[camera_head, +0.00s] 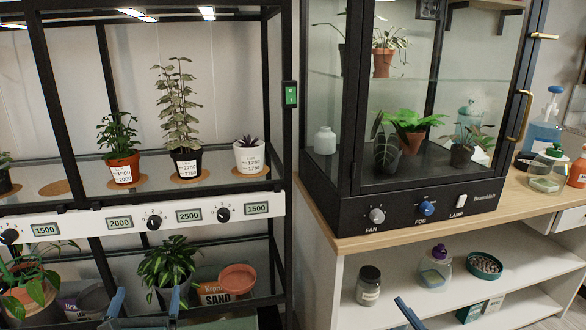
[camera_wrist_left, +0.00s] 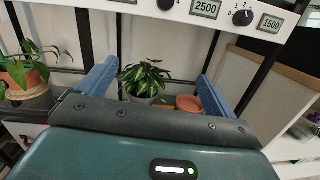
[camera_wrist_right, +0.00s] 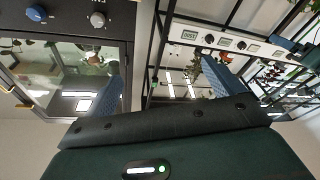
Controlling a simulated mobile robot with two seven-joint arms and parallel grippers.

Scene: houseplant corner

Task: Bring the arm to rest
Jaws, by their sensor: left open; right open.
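My left gripper (camera_head: 146,302) shows at the bottom of the head view, its two blue fingers spread apart in front of the lower shelf. In the left wrist view its fingers (camera_wrist_left: 152,88) stand wide with nothing between them; a leafy plant in a grey pot (camera_wrist_left: 141,80) is beyond them. Of my right gripper, only one blue fingertip (camera_head: 410,314) shows at the bottom of the head view. In the right wrist view the right gripper (camera_wrist_right: 166,90) is open and empty, facing the cabinet and rack from a distance.
A black plant rack with a dial panel (camera_head: 100,225) stands at left, with potted plants on its shelf. A glass cabinet (camera_head: 420,200) stands on a wooden-topped bench at right. Jars, including a dark-lidded one (camera_head: 368,286), stand below the cabinet.

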